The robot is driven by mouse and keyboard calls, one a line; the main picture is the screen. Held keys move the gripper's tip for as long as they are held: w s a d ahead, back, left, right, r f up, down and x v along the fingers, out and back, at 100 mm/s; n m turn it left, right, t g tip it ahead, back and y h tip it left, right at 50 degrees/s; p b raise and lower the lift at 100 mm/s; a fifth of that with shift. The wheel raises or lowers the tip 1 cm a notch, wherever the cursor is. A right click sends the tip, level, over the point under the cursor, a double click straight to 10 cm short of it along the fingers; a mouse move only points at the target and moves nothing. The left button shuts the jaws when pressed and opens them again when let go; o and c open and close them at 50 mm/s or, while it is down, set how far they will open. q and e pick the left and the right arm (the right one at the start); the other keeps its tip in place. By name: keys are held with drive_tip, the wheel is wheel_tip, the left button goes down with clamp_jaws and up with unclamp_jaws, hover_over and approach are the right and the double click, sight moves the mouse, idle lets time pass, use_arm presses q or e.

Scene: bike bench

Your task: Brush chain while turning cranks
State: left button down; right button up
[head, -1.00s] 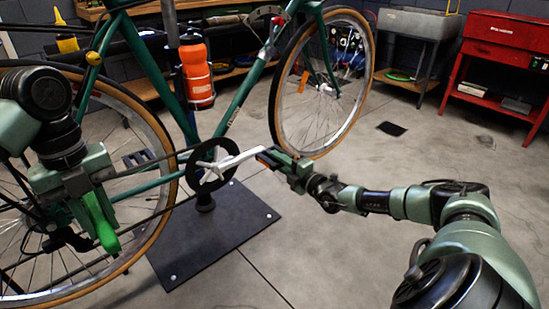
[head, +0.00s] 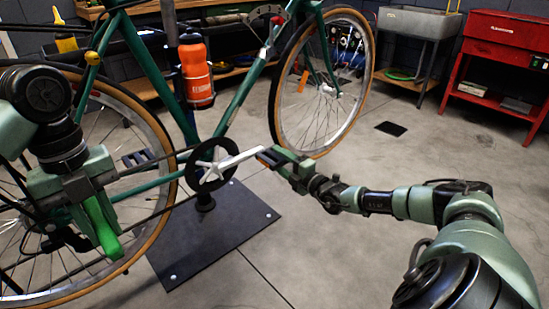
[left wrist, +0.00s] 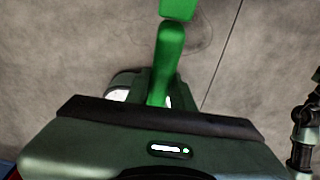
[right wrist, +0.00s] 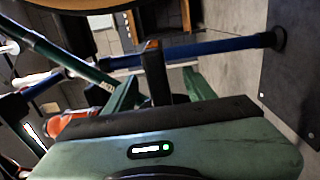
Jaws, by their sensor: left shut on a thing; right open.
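The green bicycle is held on a stand. Its chain (head: 158,212) runs from the dark chainring (head: 196,182) to the rear wheel at left. The silver crank (head: 240,160) points right, toward the near pedal (head: 266,157). The far pedal (head: 139,158) is behind the frame. My left gripper (head: 84,192) is shut on a green brush (head: 101,226), by the lower chain run; bristle contact is unclear. The brush handle also shows in the left wrist view (left wrist: 167,60). My right gripper (head: 280,162) is open at the near pedal, which shows between its fingers in the right wrist view (right wrist: 156,72).
The stand's dark base plate (head: 225,235) lies on the floor below the cranks. The rear wheel (head: 150,250) is close to my left gripper. An orange bottle (head: 196,72) is on the frame. A red cabinet (head: 503,50) and sink (head: 418,25) stand at the back right.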

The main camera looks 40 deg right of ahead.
drive_tip(key=s, duration=0.9)
drive_tip(key=shift+s, duration=0.25)
drive_tip(key=shift+a, duration=0.1)
